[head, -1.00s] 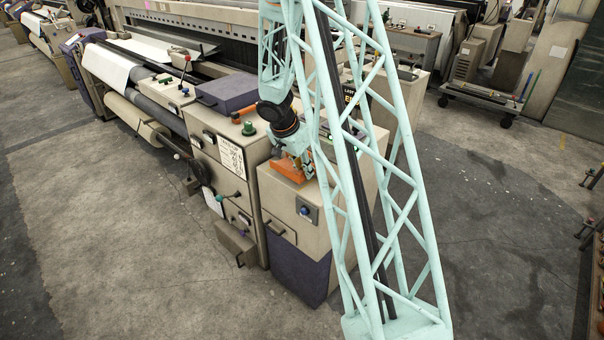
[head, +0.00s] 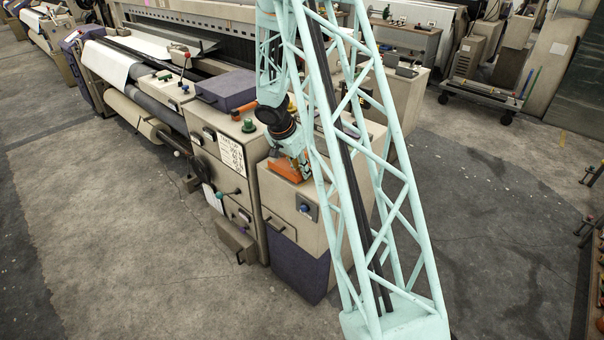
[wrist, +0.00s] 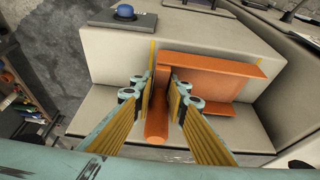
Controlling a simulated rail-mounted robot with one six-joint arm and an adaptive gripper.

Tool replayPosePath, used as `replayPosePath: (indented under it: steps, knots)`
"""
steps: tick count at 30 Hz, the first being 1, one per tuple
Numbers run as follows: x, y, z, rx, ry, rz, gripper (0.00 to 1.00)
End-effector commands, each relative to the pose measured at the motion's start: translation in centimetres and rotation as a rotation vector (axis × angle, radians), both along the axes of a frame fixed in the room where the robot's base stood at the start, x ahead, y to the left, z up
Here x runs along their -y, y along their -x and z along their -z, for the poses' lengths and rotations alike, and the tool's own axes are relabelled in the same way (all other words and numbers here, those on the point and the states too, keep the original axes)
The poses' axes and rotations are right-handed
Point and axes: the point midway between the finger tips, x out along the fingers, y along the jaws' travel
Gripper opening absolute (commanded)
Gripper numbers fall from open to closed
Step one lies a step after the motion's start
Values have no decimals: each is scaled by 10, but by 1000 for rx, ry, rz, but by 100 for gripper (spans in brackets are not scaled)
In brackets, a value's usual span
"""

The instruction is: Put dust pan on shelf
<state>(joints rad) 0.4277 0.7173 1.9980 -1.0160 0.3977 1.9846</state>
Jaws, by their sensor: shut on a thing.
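The orange dust pan (head: 287,171) is at the top of the beige and purple cabinet at the end of the loom. In the wrist view its flat pan (wrist: 215,75) is at upper right and its round handle (wrist: 157,122) points toward the camera. My gripper (wrist: 168,90) is shut on the handle, one yellow-lined finger on each side. I cannot tell whether the pan touches the cabinet. In the head view my teal lattice arm partly hides the gripper. I cannot make out which surface is the shelf.
The beige cabinet (wrist: 120,55) has a blue button (wrist: 125,11) on its face. The loom (head: 222,135) stands to its left, with a purple box (head: 226,90) on top. A wheeled cart (head: 480,92) stands at back right. The floor in front is clear.

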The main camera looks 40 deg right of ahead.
Motion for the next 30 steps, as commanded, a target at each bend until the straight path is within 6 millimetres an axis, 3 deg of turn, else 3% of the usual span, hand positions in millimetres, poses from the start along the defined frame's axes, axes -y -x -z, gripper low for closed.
replayPosePath:
  steps: [4, 21, 22, 24, 26, 30]
  knots:
    - [0, 0, 9, 0, 0, -1, 1]
    - [0, 0, 12, 0, 0, -1, 1]
    - [0, 0, 12, 0, 0, -1, 16]
    - [0, 0, 11, 0, 0, -1, 22]
    - [0, 0, 11, 0, 0, -1, 27]
    - [0, 0, 11, 0, 0, 0, 28]
